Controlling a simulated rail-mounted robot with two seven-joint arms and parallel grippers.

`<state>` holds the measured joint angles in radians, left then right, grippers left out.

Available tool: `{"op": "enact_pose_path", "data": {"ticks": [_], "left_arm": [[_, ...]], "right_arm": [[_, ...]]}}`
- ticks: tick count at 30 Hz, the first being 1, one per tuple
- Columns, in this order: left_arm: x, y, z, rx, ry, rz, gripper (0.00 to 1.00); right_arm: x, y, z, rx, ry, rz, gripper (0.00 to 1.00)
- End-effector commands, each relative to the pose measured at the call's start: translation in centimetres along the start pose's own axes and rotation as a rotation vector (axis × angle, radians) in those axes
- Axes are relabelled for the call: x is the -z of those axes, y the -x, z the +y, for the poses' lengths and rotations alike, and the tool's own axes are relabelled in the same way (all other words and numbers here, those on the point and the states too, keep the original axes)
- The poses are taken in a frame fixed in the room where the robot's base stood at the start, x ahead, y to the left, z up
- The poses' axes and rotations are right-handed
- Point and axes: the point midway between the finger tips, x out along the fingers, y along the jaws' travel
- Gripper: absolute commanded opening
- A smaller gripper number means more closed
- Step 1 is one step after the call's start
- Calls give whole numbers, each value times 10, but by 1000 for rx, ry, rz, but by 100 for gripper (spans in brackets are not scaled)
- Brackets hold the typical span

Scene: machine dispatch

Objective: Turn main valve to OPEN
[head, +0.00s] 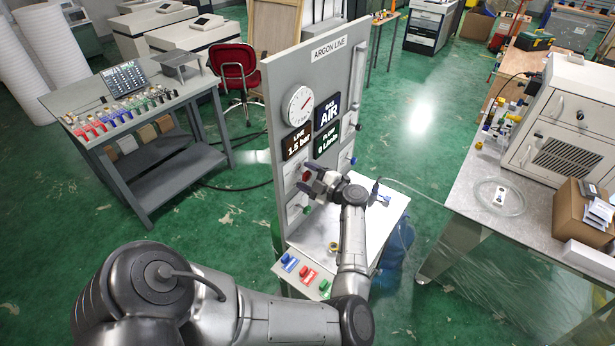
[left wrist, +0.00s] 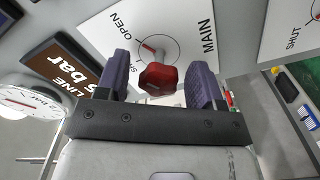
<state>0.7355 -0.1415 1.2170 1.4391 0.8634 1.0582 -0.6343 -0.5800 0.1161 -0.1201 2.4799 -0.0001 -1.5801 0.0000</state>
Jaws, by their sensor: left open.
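The main valve is a red knob (left wrist: 158,77) on a white plate (left wrist: 188,20) marked MAIN, OPEN and a partly hidden SHUT. A small red pointer shows by the printed circle, near the OPEN lettering. In the head view the knob (head: 306,177) is partly covered by my gripper on the panel's face. My left gripper (head: 317,183) is open at the panel. In the left wrist view its two fingers (left wrist: 159,82) stand on either side of the knob, with a gap at each side. My right gripper is not in view.
The grey ARGON LINE panel (head: 328,54) carries a round gauge (head: 298,105) and displays reading 1.5 bar and 0 L/min. Another plate marked SHUT (left wrist: 290,28) is to the right in the wrist view. Coloured tags (head: 307,275) lie on the panel's front ledge. A workbench (head: 463,190) stands right.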

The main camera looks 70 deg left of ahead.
Motion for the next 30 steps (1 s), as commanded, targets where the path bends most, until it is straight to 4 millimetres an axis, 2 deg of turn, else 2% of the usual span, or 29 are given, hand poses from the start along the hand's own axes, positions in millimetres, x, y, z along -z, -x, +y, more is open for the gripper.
{"op": "enact_pose_path", "data": {"ticks": [6, 10, 24, 30], "left_arm": [[0, 1, 0, 0, 1, 0, 61], [-1, 11, -1, -1, 1, -1, 61], [-2, 99, -2, 0, 1, -2, 61], [-1, 125, -1, 0, 1, -2, 61]], "right_arm": [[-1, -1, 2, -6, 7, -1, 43], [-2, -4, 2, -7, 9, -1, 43], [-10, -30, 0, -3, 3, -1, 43], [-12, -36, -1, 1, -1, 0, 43]]}}
